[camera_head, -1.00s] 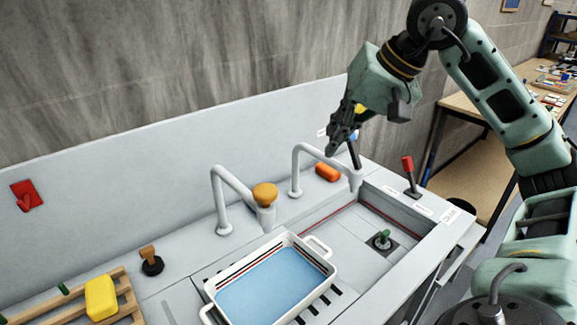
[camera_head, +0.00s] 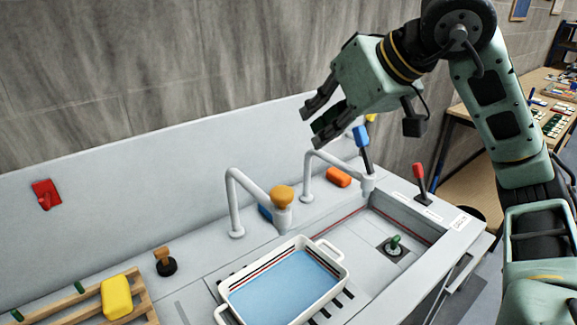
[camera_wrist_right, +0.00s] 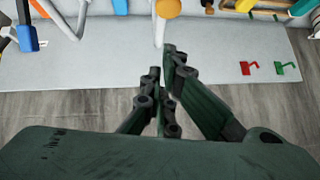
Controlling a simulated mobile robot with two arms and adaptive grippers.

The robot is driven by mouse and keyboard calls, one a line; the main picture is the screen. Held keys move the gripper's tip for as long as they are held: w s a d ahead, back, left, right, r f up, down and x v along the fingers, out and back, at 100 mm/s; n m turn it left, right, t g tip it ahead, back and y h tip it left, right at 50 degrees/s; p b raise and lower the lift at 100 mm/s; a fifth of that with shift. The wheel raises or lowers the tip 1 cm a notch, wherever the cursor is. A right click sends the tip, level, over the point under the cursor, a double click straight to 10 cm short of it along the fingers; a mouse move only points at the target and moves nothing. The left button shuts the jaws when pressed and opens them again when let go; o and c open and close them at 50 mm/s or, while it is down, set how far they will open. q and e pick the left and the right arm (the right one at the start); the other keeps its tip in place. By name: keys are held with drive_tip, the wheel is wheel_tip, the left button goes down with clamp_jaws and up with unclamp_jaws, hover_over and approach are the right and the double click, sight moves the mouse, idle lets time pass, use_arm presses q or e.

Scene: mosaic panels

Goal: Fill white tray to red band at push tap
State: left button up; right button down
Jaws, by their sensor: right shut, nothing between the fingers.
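The white tray (camera_head: 331,291) stands upright on the slotted part of the sink counter, under the tap with the round orange push knob (camera_head: 283,194). Blue water (camera_head: 285,287) lies in it, its surface below the red and dark bands (camera_head: 272,266) on the inner wall. No stream shows from the spout. My right gripper (camera_head: 316,118) is shut and empty, above and behind the taps, touching nothing. In the wrist view its fingers (camera_wrist_right: 163,62) point toward the backsplash and the orange knob (camera_wrist_right: 167,8). My left gripper is out of view.
A second tap with a blue lever (camera_head: 361,136) stands at the right, close below my right gripper. A red lever (camera_head: 419,172) and a basin with a green plug (camera_head: 395,242) are nearby. A yellow sponge (camera_head: 117,297) lies on a wooden rack.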

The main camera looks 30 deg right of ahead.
drive_tip(key=p, duration=0.2)
hover_over(287, 187)
drive_tip(key=f, duration=0.7)
drive_tip(key=shift+w+d+f, duration=0.1)
drive_tip(key=shift+w+d, duration=0.05)
drive_tip(key=shift+d, duration=0.1)
wheel_tip(287, 187, down, 2)
drive_tip(key=shift+a+f+p, duration=0.15)
drive_tip(key=shift+p, duration=0.2)
drive_tip(key=shift+s+f, duration=0.2)
drive_tip(key=shift+f, duration=0.5)
drive_tip(key=shift+a+f, duration=0.1)
drive_tip(key=shift+f, duration=0.05)
wheel_tip(287, 187, down, 2)
drive_tip(key=shift+b, duration=1.25)
idle(2.0)
drive_tip(key=v, duration=1.2)
